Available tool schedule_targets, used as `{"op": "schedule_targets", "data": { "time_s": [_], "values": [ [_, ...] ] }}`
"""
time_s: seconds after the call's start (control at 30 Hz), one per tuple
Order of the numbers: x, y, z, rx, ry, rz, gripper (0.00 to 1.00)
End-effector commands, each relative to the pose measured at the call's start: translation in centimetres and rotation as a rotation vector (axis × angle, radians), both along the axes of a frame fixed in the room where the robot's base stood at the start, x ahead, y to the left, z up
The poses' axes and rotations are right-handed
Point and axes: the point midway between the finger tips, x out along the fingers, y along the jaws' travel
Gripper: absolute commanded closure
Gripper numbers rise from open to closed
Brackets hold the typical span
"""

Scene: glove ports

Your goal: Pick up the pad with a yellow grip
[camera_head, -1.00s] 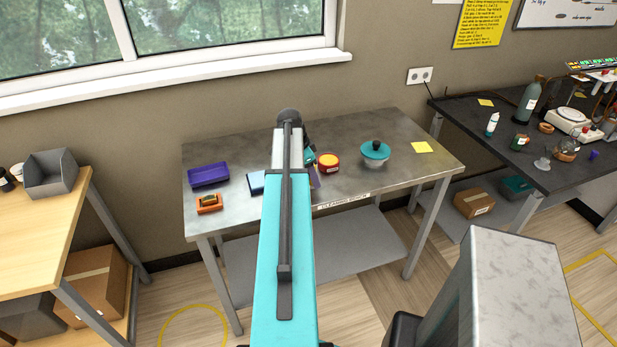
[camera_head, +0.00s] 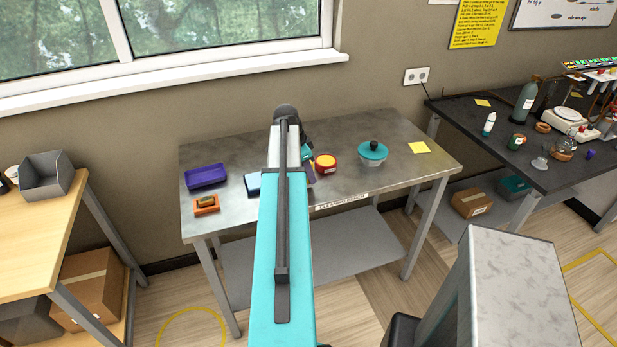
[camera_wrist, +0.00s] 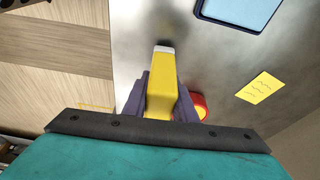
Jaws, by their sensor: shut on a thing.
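In the wrist view, my gripper (camera_wrist: 162,92) has its two dark purple fingers closed on the sides of a yellow grip (camera_wrist: 163,76). The grip has a pale end piece (camera_wrist: 163,48) that points away from me. The rest of the pad is mostly hidden, and I cannot tell whether it touches the table. In the head view, my arm covers most of the gripper and the held pad, near the middle of the steel table (camera_head: 235,147).
A red tub with a yellow top (camera_head: 326,163) stands close to my gripper. A teal-lidded bowl (camera_head: 372,152) is further right.

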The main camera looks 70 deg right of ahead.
Motion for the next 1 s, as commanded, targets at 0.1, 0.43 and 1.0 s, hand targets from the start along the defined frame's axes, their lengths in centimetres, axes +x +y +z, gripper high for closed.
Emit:
{"op": "schedule_targets", "data": {
  "time_s": [0.1,0.43,1.0],
  "values": [
    [0.0,-0.1,0.8,-0.002,-0.001,0.0,0.98],
    [0.3,2.0,2.2,0.0,0.0,0.0,0.98],
    [2.3,11.2,3.0,-0.001,-0.001,0.0,0.98]
  ]
}}
